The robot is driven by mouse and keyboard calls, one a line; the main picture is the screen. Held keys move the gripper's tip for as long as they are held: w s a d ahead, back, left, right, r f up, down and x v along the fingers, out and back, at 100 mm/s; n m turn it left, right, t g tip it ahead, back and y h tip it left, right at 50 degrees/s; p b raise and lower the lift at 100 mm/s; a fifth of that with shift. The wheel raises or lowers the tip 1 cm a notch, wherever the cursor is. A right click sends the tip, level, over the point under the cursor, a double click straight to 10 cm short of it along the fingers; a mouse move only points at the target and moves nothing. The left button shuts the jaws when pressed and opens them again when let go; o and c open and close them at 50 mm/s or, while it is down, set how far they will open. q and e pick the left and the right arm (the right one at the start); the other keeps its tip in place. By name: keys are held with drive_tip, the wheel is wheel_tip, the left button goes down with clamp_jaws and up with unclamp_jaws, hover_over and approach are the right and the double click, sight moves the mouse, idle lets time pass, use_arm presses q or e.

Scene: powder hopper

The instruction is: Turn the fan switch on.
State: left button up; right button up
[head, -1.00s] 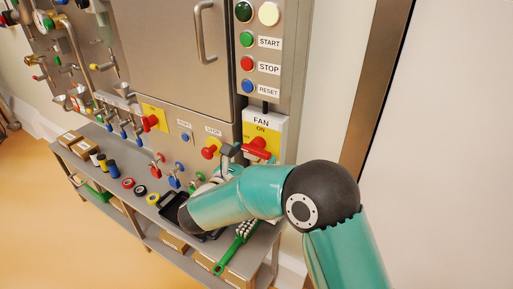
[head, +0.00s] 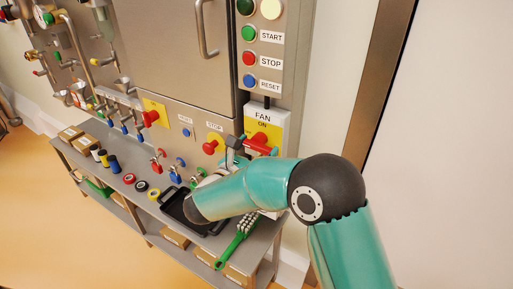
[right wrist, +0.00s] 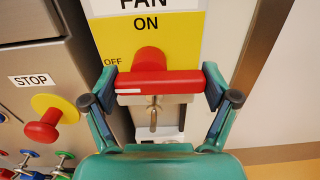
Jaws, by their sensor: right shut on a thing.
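The fan switch (right wrist: 158,83) is a red rotary handle on a yellow plate, under a FAN label. Its bar lies horizontal, with its white-marked end toward OFF at the left; ON is above it. It also shows in the head view (head: 262,140), partly covered by my right gripper. My right gripper (right wrist: 159,87) is shut on the handle, one fingertip against each end of the bar. My left gripper is in neither view.
A red STOP knob on a yellow disc (right wrist: 43,126) is close on the left. START, STOP and RESET buttons (head: 249,59) are above the switch. Below is a steel shelf with a black tray (head: 172,207) and a green-handled brush (head: 236,243). A pale wall is at the right.

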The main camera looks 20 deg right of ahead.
drive_tip(key=m+b, duration=0.2)
drive_tip(key=b, duration=0.2)
drive_tip(key=f+m+b, duration=0.1)
drive_tip(key=m+b, duration=0.2)
drive_tip(key=b, duration=0.1)
drive_tip(key=shift+m+b, duration=0.85)
drive_tip(key=shift+m, duration=0.05)
drive_tip(key=o, duration=0.9)
drive_tip(key=shift+r, duration=0.1)
drive_tip(key=shift+o, duration=0.2)
drive_tip(key=shift+a, duration=0.1)
drive_tip(key=v, duration=1.2)
